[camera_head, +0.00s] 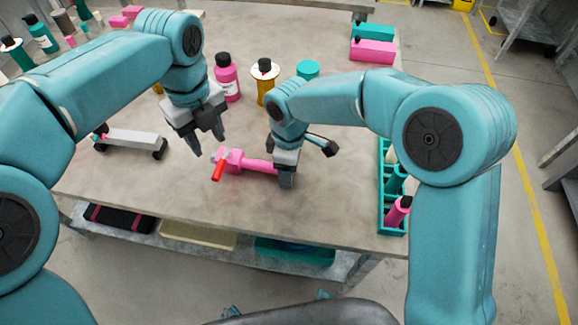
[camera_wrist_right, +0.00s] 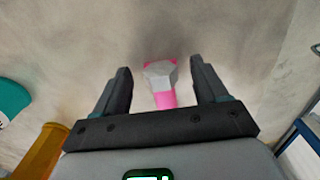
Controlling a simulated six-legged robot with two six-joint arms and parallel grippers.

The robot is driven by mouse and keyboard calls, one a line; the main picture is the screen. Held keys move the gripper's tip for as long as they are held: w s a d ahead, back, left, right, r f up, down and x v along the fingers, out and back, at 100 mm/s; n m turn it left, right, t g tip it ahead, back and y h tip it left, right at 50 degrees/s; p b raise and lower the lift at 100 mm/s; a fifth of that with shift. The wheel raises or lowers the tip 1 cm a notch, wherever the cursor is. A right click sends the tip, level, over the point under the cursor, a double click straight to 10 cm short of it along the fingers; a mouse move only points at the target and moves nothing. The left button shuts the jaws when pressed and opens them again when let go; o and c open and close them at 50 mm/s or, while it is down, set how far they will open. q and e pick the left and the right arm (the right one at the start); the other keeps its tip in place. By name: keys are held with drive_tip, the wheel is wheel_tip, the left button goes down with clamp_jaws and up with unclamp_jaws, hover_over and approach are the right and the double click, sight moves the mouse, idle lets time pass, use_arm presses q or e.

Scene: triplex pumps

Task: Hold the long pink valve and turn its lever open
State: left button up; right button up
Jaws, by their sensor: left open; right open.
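The long pink valve (camera_head: 258,165) lies on the table in the head view, with its thicker body to the left. Its red lever (camera_head: 218,171) sticks out toward the table's front edge. My right gripper (camera_head: 286,181) points down at the valve's right end and partly hides it. In the right wrist view, the valve's pink end with a light grey hex piece (camera_wrist_right: 160,75) shows between the open fingers of that gripper (camera_wrist_right: 162,84); I cannot tell whether they touch it. My left gripper (camera_head: 208,144) hangs open and empty above and left of the lever.
Behind the valve stand a pink bottle (camera_head: 228,82), an amber bottle (camera_head: 264,85) and a teal cylinder (camera_head: 308,69). A grey bar with dark ends (camera_head: 135,138) lies at left. A teal crate (camera_head: 391,216) sits at the right edge. The table in front of the valve is clear.

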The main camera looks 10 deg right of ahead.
drive_tip(key=shift+f, duration=0.35)
clamp_jaws()
